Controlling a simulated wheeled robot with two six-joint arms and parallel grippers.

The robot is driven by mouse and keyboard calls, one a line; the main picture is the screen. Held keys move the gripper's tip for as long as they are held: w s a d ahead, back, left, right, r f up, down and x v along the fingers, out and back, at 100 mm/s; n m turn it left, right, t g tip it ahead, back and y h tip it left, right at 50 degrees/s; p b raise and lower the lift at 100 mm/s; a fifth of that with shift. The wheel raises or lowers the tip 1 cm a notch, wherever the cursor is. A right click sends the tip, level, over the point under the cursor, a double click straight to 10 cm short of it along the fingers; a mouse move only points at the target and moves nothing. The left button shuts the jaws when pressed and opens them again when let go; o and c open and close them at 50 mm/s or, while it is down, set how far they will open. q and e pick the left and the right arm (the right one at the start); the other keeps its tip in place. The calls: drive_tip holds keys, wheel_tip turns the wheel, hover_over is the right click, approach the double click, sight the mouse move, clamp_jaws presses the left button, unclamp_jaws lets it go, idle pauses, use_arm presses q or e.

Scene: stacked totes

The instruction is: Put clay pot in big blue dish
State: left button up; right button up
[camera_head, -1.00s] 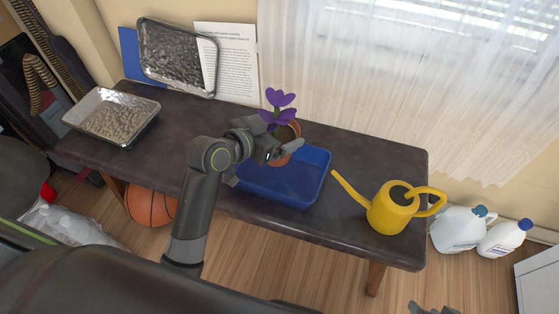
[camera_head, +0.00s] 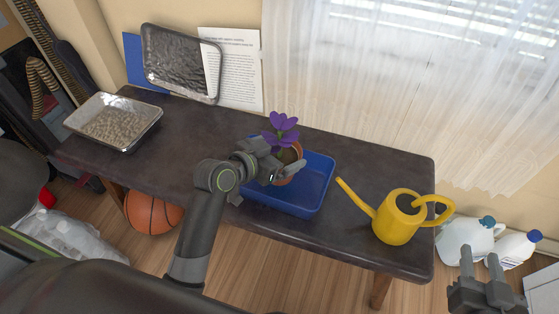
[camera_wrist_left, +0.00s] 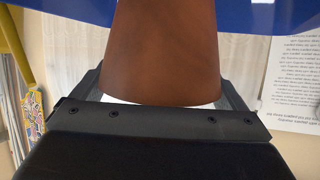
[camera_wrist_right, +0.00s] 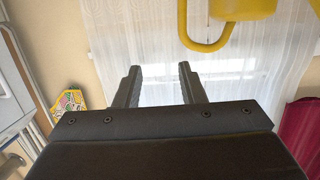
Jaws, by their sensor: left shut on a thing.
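The clay pot (camera_head: 293,158) is reddish-brown and holds a purple flower (camera_head: 282,129). My left gripper (camera_head: 283,170) is shut on the pot, which is at or above the big blue dish (camera_head: 313,196); contact with the dish floor cannot be told. The pot fills the middle of the left wrist view (camera_wrist_left: 165,55), with blue dish surface (camera_wrist_left: 255,18) along the top edge. The gripper hides part of the pot. My right gripper (camera_head: 480,262) is open and empty, off the table's right end; its two fingers show apart in the right wrist view (camera_wrist_right: 160,85).
A yellow watering can (camera_head: 396,226) stands right of the dish. A foil tray of pebbles (camera_head: 112,128) sits at the table's left. Another foil tray (camera_head: 180,68) and a paper sheet lean on the wall. White jugs (camera_head: 466,240) stand on the floor at right. Bare table (camera_head: 190,140) lies left of the dish.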

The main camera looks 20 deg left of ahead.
use_arm(q)
wheel_tip(320, 180, down, 3)
drive_tip(key=shift+r+b, duration=0.1)
drive_tip(key=shift+b, duration=0.55)
drive_tip(key=shift+f, duration=0.2)
use_arm(e)
wheel_tip(320, 180, up, 10)
drive_tip(key=n+t, duration=0.1)
drive_tip(key=t, duration=0.5)
drive_tip(key=shift+w+a+f, duration=0.15)
drive_tip(key=shift+w+f, duration=0.05)
drive_tip(key=shift+f, duration=0.05)
drive_tip(key=shift+r, duration=0.15)
use_arm(q)
drive_tip(key=shift+f, duration=0.1)
drive_tip(key=o, duration=1.3)
drive_tip(key=shift+f, duration=0.1)
use_arm(e)
drive_tip(key=shift+s+r+t, duration=0.1)
drive_tip(key=shift+r+t, duration=0.1)
drive_tip(key=shift+t, duration=0.1)
